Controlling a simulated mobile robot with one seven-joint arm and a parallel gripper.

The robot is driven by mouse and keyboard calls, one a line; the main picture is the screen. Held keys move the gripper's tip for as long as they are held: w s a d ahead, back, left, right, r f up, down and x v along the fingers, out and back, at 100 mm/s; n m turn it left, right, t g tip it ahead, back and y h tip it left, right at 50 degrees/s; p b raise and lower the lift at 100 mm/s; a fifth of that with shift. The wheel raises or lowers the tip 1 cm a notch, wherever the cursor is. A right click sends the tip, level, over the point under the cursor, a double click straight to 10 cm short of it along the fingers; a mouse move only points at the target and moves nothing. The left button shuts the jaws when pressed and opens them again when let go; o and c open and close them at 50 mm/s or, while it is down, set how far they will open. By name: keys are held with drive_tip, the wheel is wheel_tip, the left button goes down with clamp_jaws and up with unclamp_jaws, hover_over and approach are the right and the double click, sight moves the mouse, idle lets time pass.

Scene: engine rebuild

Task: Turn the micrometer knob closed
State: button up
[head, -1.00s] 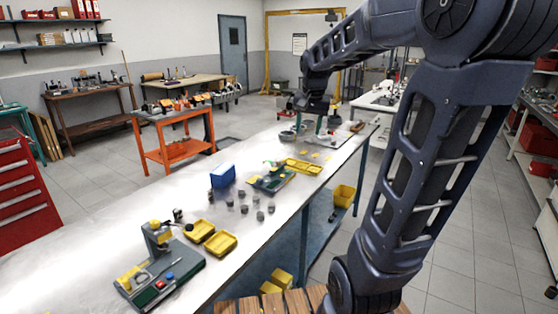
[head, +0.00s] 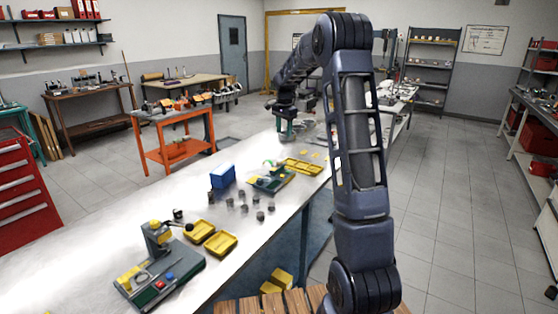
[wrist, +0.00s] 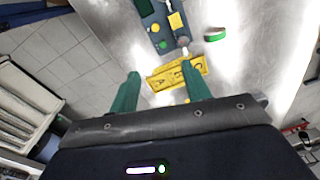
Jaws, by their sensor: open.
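My gripper (head: 287,128) is over the far part of the long metal bench in the head view. Its two green fingers stand apart and empty in the wrist view (wrist: 160,70). A dark green fixture (head: 270,180) with a yellow block and buttons sits mid-bench; it also shows beyond the fingers in the wrist view (wrist: 152,28). A small grey cylindrical part (wrist: 183,41) is at its edge. A green and white rounded piece (wrist: 215,34) lies to its right. I cannot tell for sure which part is the micrometer knob. My gripper touches none of these.
A yellow divided tray (head: 303,167) lies beside the fixture, beyond the fingertips in the wrist view. A blue block (head: 222,175), several grey cylinders and two yellow bins (head: 221,243) are nearer. Another fixture (head: 160,268) with an upright stand is at the near end.

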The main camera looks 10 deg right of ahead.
drive_tip(key=m, duration=0.2)
hover_over(279, 161)
wheel_tip(279, 161, down, 8)
drive_tip(key=shift+g, duration=0.4)
wheel_tip(279, 161, down, 10)
drive_tip(key=shift+w+f, duration=0.15)
drive_tip(key=c, duration=1)
